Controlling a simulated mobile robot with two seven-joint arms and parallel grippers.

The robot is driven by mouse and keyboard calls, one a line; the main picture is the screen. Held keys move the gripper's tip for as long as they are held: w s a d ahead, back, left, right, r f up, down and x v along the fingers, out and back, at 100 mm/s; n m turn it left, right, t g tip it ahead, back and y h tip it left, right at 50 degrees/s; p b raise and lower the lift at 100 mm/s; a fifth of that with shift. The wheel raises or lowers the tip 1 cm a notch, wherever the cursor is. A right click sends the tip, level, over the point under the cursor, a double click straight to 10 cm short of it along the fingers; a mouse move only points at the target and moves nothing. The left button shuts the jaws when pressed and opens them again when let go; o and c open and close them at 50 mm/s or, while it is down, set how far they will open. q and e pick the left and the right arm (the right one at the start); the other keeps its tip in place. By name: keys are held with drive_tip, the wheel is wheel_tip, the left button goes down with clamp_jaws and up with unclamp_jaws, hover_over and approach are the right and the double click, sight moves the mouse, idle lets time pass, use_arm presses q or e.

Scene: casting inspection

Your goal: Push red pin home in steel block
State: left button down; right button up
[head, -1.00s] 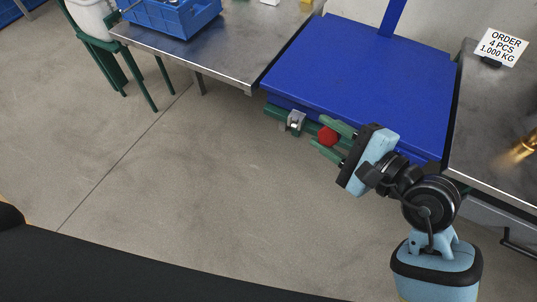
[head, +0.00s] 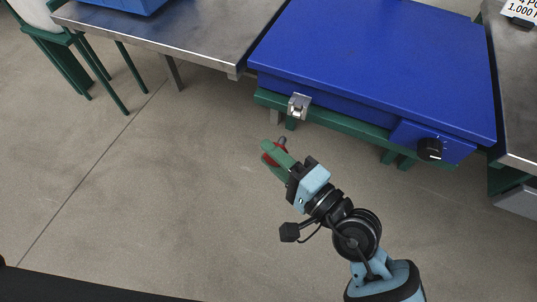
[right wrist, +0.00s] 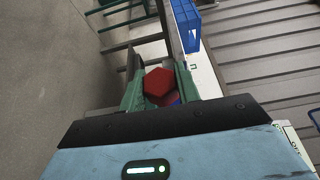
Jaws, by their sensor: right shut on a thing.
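The steel block (head: 299,105) is a small bright metal piece on the green frame, at the front left corner of the blue platform. My right gripper (head: 270,157) is shut on the red pin (head: 268,159), in front of and below the block in the head view. The pin's short grey shank (head: 283,140) shows above the green fingers, pointing up toward the block. The pin looks apart from the block. In the right wrist view, the pin's red head (right wrist: 158,84) sits between the two green fingers. My left gripper is not in view.
The blue platform (head: 370,60) has a black knob (head: 429,149) on its front right. Steel tables (head: 190,40) stand to its left and right. A blue crate (right wrist: 187,22) shows in the right wrist view. The floor in front is clear.

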sight(284, 140)
drive_tip(key=shift+w+a+f, duration=0.1)
drive_tip(key=shift+f, duration=0.2)
drive_tip(key=shift+r, duration=0.1)
drive_tip(key=shift+w+d, duration=0.3)
drive_tip(key=shift+w, duration=0.35)
drive_tip(key=shift+w+d+b, duration=0.25)
drive_tip(key=shift+w, duration=0.55)
drive_tip(key=shift+w+d+b, duration=0.25)
drive_tip(key=shift+w, duration=0.55)
drive_tip(key=shift+w+d, duration=0.2)
drive_tip(key=shift+w, duration=0.25)
drive_tip(key=shift+w, duration=0.25)
drive_tip(key=shift+w+d, duration=0.2)
drive_tip(key=shift+w, duration=0.3)
